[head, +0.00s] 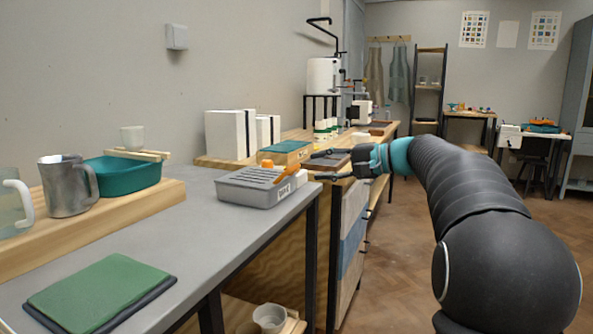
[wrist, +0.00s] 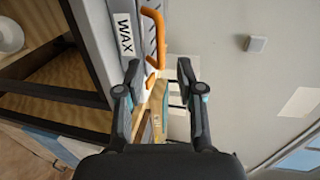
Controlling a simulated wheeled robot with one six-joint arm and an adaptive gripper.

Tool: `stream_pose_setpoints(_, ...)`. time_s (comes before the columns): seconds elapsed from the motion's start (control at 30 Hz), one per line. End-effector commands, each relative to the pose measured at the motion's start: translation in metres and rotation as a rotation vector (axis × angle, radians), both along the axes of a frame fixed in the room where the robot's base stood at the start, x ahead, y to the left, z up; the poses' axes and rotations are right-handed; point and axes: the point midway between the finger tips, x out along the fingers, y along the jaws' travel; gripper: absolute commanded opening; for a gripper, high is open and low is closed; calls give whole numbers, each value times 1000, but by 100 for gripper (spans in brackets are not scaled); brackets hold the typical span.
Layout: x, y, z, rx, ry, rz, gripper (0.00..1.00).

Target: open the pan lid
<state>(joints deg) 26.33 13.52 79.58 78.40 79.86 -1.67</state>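The wax pan (head: 250,195) is a grey box on the near grey table in the head view. Its slotted grey lid (head: 246,178) lies flat on top and looks closed. An orange handle (head: 287,170) stands up at the lid's right end. The handle also shows in the wrist view (wrist: 153,38), beside the WAX label (wrist: 125,35). My gripper (head: 326,165) is to the right of the pan, with its fingers pointing at the handle. In the wrist view my gripper (wrist: 159,76) is open and empty. The handle lies beyond the fingertips, apparently untouched.
A teal-topped wooden box (head: 285,152) stands behind the pan. A green pad (head: 100,292) lies on the front of the grey table (head: 200,240). A metal pitcher (head: 66,190) and a teal basin (head: 125,175) stand on a raised board at left. The floor at right is mostly clear.

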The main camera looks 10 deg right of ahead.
Motion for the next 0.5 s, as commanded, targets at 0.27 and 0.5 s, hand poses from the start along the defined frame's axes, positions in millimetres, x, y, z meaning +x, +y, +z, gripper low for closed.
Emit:
stream_pose_setpoints(0.27,29,41,-11,0,1,4,37)
stream_pose_setpoints(0.5,43,59,-16,0,2,2,37)
